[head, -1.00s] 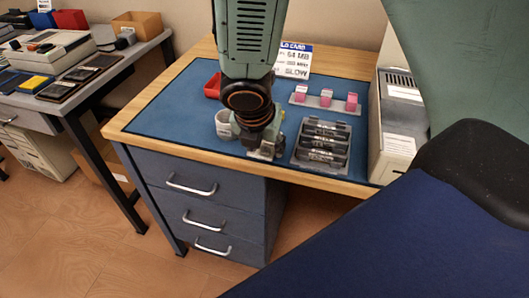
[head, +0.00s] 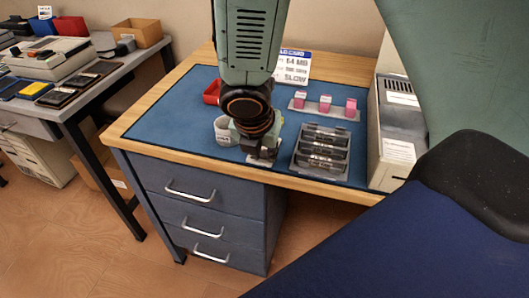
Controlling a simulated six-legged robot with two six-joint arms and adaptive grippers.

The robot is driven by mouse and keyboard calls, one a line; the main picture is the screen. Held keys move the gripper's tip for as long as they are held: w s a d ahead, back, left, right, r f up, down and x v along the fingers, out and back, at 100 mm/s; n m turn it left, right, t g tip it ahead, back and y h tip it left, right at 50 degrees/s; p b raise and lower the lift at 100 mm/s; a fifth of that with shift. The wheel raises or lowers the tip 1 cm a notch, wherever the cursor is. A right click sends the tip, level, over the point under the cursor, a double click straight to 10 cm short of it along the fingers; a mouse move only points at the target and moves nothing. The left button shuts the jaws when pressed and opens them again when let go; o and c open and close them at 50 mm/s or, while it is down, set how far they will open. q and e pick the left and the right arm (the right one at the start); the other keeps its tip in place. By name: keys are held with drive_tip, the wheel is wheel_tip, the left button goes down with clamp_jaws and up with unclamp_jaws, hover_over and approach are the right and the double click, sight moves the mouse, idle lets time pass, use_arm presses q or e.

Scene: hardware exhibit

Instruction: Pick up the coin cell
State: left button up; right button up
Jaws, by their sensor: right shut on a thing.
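My right gripper (head: 262,157) points down at the front edge of the blue desk mat (head: 180,115), just left of the grey battery tray (head: 321,150). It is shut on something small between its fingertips. The coin cell itself cannot be made out, as the gripper and wrist hide that spot. My left gripper is not in view.
A white cup (head: 223,131) stands close left of my right gripper, with a red bin (head: 212,92) behind it. Pink items on a stand (head: 325,105), a sign (head: 296,67) and a beige computer case (head: 394,140) stand right and behind. The mat's left part is clear.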

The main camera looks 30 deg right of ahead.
wheel_tip(320, 180, up, 10)
drive_tip(key=p, duration=0.8)
